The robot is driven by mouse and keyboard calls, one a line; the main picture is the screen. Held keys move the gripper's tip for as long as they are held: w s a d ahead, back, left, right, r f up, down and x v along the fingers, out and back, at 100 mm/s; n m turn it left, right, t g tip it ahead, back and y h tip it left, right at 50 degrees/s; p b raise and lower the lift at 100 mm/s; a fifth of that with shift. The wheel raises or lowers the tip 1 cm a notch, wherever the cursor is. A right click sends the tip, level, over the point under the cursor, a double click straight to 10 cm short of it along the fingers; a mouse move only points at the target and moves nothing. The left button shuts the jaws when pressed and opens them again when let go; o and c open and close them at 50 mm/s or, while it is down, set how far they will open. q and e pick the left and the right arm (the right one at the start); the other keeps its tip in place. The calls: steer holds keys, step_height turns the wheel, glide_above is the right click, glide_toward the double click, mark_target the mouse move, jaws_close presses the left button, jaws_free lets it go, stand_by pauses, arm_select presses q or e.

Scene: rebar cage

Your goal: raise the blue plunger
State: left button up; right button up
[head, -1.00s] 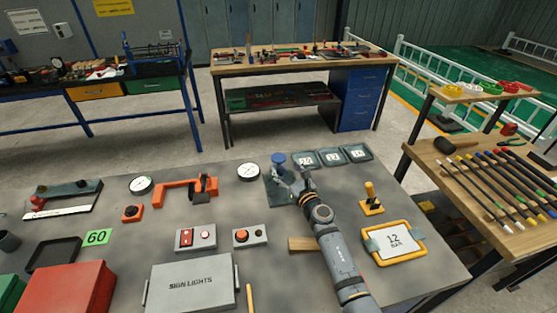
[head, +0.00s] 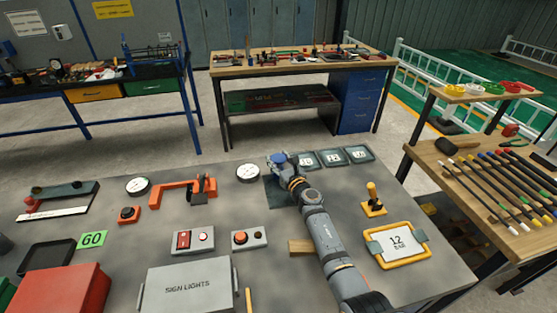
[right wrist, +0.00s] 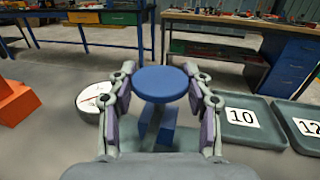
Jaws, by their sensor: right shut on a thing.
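The blue plunger (head: 277,157) stands upright at the back of the grey table. In the right wrist view its round blue head (right wrist: 161,83) sits on a blue stem, partly hidden below the head. My right gripper (head: 281,167) is at the plunger, its fingers closed in from both sides on the head. In the right wrist view the gripper (right wrist: 160,88) has one finger at each edge of the disc. The plunger's base is mostly hidden by my right arm. My left gripper is not in view.
A round gauge (head: 248,173) stands just left of the plunger. Numbered trays (head: 332,157) lie just to its right. An orange bracket (head: 178,193) is further left. A yellow-handled lever (head: 373,199) and a yellow-framed sign (head: 397,244) are to the right of my arm.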

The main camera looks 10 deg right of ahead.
jaws_close()
step_height(320, 180, up, 4)
steer(key=p, duration=0.3)
steer(key=shift+p, duration=0.3)
steer(key=shift+w+f, duration=0.1)
steer(key=shift+f, duration=0.05)
steer(key=o, duration=0.6)
jaws_free()
steer(key=o, duration=0.3)
steer(key=shift+f, duration=0.1)
